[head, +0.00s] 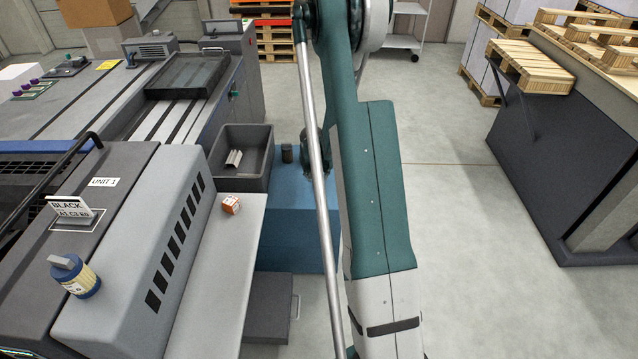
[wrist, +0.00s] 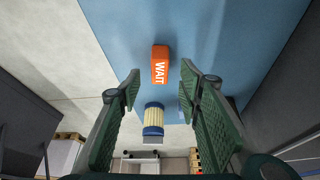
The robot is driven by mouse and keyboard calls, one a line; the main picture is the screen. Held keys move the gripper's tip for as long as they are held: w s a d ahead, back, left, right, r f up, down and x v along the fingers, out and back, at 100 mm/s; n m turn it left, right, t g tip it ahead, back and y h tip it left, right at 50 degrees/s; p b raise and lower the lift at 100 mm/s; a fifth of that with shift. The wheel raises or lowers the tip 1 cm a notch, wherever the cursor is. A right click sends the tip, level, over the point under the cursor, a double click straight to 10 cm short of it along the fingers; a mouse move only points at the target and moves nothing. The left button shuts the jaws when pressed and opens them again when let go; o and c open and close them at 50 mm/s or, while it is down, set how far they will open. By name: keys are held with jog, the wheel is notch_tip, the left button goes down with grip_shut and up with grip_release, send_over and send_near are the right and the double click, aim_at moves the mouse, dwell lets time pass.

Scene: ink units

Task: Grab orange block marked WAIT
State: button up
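The orange block marked WAIT (wrist: 160,66) lies on a blue surface in the wrist view, with its white lettering toward the camera. My gripper (wrist: 160,80) is open, with one green finger on each side of the view. The block appears centred between the fingertips and slightly past them, and nothing is held. In the head view my arm hides most of the gripper over the blue cabinet (head: 283,215). This block cannot be made out on the cabinet there. A small orange and white block (head: 231,204) sits on the pale ledge in that view.
A cream and blue jar (wrist: 153,119) stands close to the WAIT block, low between the fingers. Another jar (head: 76,276) and a BLACK sign (head: 68,208) stand on the machine.

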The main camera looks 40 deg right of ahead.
aim_at(319, 179)
jog(key=shift+f, duration=0.15)
jog(key=shift+b+x, duration=0.75)
jog(key=shift+x, duration=1.75)
jog(key=shift+d, duration=0.1)
jog(key=c, duration=0.9)
